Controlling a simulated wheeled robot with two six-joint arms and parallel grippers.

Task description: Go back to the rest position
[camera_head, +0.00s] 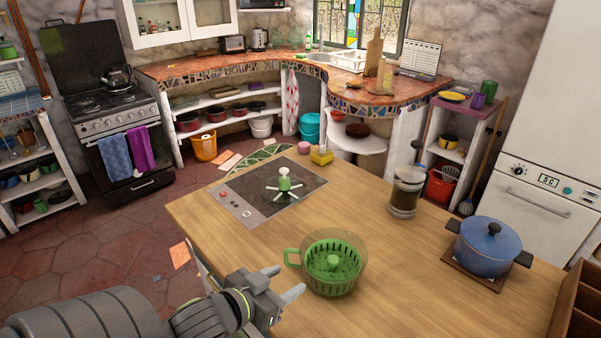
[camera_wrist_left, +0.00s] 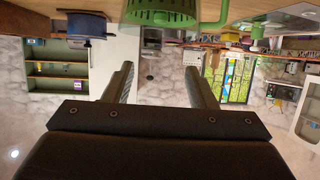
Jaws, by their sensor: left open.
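My left gripper (camera_head: 281,283) is open and empty at the near left edge of the wooden island counter (camera_head: 386,248). Its two fingers also show apart in the left wrist view (camera_wrist_left: 160,85), with nothing between them. A green basket-like bowl with a handle (camera_head: 333,262) stands on the counter just right of the fingertips, apart from them as far as I can tell. The green bowl also shows at the top of the wrist view (camera_wrist_left: 160,14), which looks upside down. My right gripper is not in view.
A wooden rack (camera_head: 582,305) stands at the right. Tiled floor (camera_head: 90,255) is open at left.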

